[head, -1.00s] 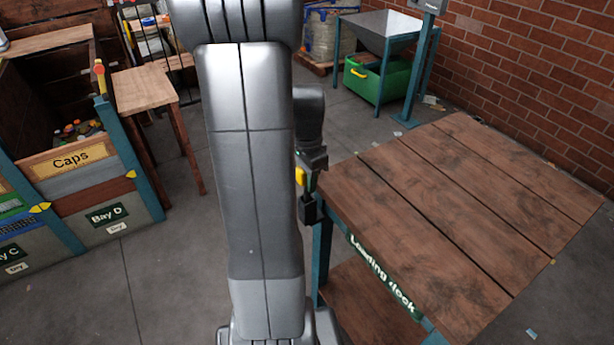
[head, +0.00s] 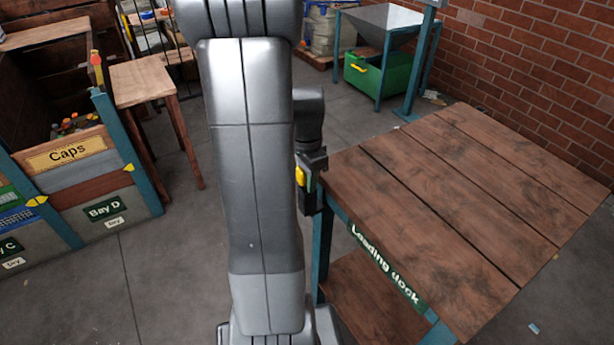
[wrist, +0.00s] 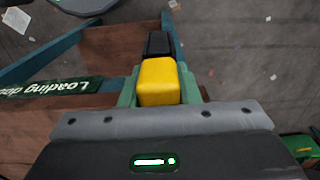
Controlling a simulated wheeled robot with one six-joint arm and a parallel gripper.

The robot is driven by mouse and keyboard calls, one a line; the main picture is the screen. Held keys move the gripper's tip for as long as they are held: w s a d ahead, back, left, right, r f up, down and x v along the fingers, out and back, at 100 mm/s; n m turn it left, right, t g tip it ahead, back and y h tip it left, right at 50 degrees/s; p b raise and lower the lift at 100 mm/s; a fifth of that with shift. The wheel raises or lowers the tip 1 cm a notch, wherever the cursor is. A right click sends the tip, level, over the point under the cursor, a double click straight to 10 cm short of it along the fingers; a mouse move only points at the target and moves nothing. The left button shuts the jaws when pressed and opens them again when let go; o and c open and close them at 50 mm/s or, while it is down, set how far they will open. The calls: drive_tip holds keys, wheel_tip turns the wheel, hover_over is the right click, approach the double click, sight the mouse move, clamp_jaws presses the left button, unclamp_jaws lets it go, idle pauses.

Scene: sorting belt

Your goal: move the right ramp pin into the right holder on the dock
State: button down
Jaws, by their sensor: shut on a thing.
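My gripper (head: 309,196) hangs beside the left edge of the loading dock (head: 455,205), partly behind my arm in the head view. It is shut. A yellow block (wrist: 160,82) sits at the jaws between green side pieces, with a black piece (wrist: 158,45) just beyond it. The yellow block also shows in the head view (head: 300,176). The pin in the jaws is not clearly told apart from the gripper's own parts. No holder can be made out on the dock's bare plank top.
A Caps bin (head: 67,153) stands at left above Bay D (head: 104,210), beside a wooden stool (head: 143,86). A green crate (head: 377,76) is under a metal hopper (head: 392,22) at the back. A brick wall is at right. Floor between bin and dock is clear.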

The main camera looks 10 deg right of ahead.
drive_tip(key=shift+f, duration=0.25)
drive_tip(key=c, duration=1)
unclamp_jaws()
drive_tip(key=shift+r, duration=0.1)
wheel_tip(320, 180, up, 14)
drive_tip(key=shift+f, duration=0.1)
wheel_tip(320, 180, down, 14)
drive_tip(key=shift+r, duration=0.35)
drive_tip(key=shift+r+p, duration=0.15)
drive_tip(key=shift+p, duration=0.15)
